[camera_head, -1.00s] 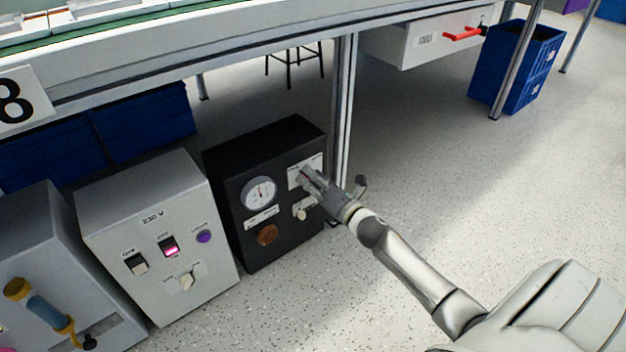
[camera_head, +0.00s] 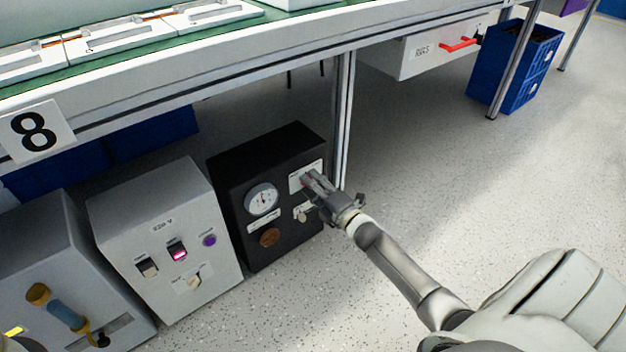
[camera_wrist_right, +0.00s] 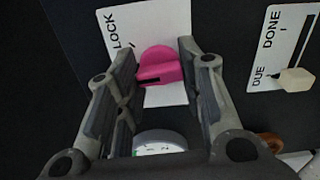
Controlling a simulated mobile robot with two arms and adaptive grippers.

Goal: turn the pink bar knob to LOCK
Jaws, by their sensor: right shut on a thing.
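The pink bar knob (camera_wrist_right: 158,66) sits on a white plate (camera_wrist_right: 168,22) on the front of the black box (camera_head: 275,155). In the right wrist view the word LOCK is printed on the plate to the upper left of the knob. A dark line on the knob's bar points left in that view. My right gripper (camera_wrist_right: 157,68) has its fingers on either side of the knob and is shut on it. In the head view my right gripper (camera_head: 309,181) reaches the box's upper right plate and hides most of the knob. My left gripper is not in view.
The black box also carries a round gauge (camera_head: 263,199), a brown knob (camera_head: 269,237) and a pale DUE/DONE knob (camera_wrist_right: 297,80). A grey switch box (camera_head: 165,240) stands at its left. A table leg (camera_head: 343,120) rises just behind.

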